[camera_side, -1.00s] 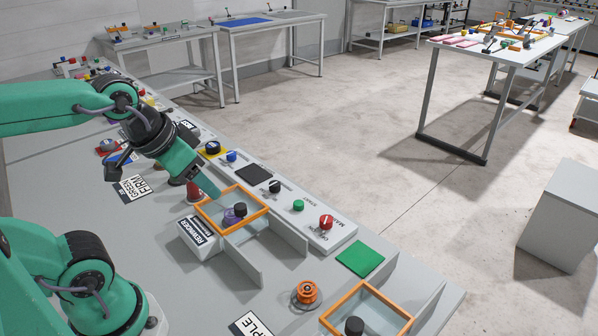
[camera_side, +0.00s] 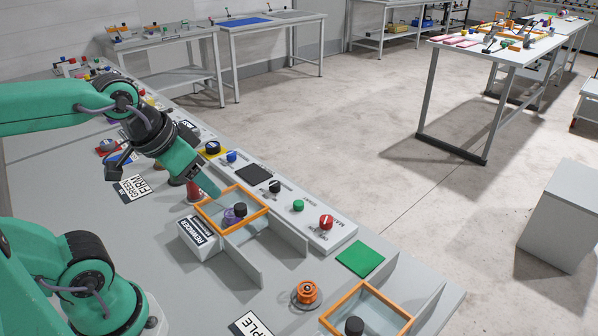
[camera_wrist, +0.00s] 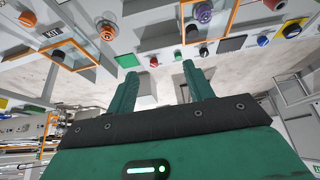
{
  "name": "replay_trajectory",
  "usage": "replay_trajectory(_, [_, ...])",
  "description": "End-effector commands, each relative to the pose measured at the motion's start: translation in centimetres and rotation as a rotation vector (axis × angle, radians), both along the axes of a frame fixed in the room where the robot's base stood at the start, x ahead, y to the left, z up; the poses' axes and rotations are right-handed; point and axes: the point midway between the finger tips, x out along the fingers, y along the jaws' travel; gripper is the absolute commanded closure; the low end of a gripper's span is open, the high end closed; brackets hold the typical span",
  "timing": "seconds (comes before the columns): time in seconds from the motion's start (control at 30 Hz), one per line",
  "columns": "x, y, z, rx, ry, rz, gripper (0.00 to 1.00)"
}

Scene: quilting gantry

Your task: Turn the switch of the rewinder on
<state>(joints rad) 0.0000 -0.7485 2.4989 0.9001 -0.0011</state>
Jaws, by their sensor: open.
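The rewinder (camera_side: 201,232) is a pale box with a black and white label, in the middle of the side view. Next to its label, a purple knob with a dark top (camera_side: 234,214) sits within an orange-rimmed clear guard (camera_side: 257,222). The purple knob also shows at the top of the wrist view (camera_wrist: 203,12). Which way the knob points is too small to tell. My gripper (camera_side: 212,190) is open and empty, just behind and left of the orange rim in the side view. Its two fingers are apart in the wrist view (camera_wrist: 160,70), with nothing between them.
A panel behind the guard carries a red knob (camera_side: 326,222), a green button (camera_side: 298,205), a black knob (camera_side: 274,186) and a blue knob (camera_side: 231,156). An orange round knob (camera_side: 307,291) and a second orange-rimmed guard (camera_side: 384,293) are nearer.

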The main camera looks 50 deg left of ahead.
Motion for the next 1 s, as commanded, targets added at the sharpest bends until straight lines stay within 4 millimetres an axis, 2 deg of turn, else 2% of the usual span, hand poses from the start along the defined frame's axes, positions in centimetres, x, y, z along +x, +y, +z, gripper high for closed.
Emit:
replay_trajectory(0.17, [0.6, -0.1, 0.2, -0.008, 0.013, 0.013, 0.48])
replay_trajectory(0.37, [2.7, -0.3, 0.7, -0.034, 0.053, 0.057, 0.48])
replay_trajectory(0.67, [7.8, -0.9, 0.8, -0.085, 0.14, 0.163, 0.48])
replay_trajectory(1.0, [13.9, -1.9, -0.8, -0.129, 0.238, 0.294, 0.48])
